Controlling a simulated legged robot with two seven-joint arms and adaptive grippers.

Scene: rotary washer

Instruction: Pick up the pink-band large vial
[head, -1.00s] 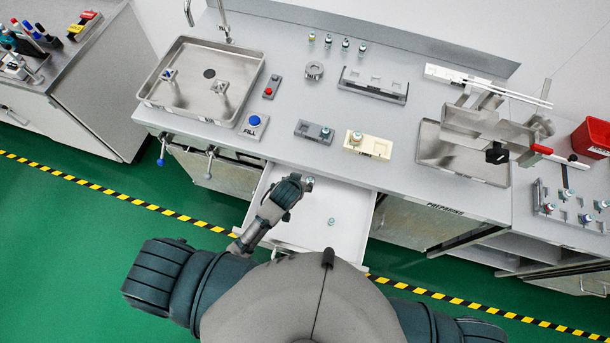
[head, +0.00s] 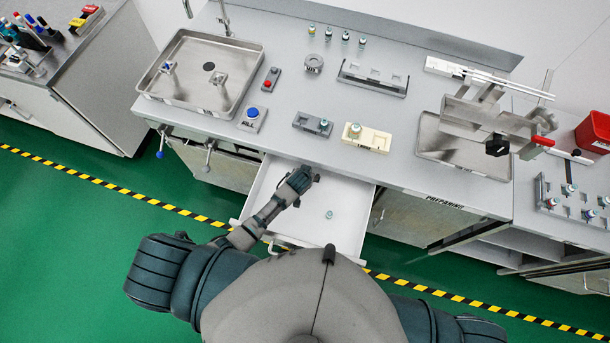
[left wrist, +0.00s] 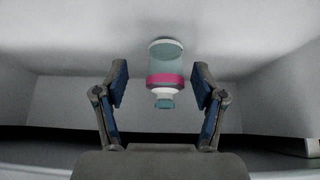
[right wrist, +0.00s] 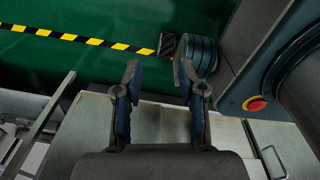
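The pink-band large vial (left wrist: 165,78) shows in the left wrist view, with a pale teal clear body, a pink band, a white neck and a teal cap. It is inside the open white drawer (head: 345,196). My left gripper (left wrist: 160,90) is open, with its fingers on either side of the vial's cap end and visible gaps between them and the vial. In the head view my left gripper (head: 310,174) is in the drawer's back part and mostly hides that vial. My right gripper (right wrist: 157,75) is open and empty in the right wrist view.
Another small vial (head: 329,214) stands in the drawer, right of my left forearm. The counter above holds a grey block (head: 313,124), a cream block (head: 367,140) and a sink tray (head: 185,95). The drawer's right part is mostly clear.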

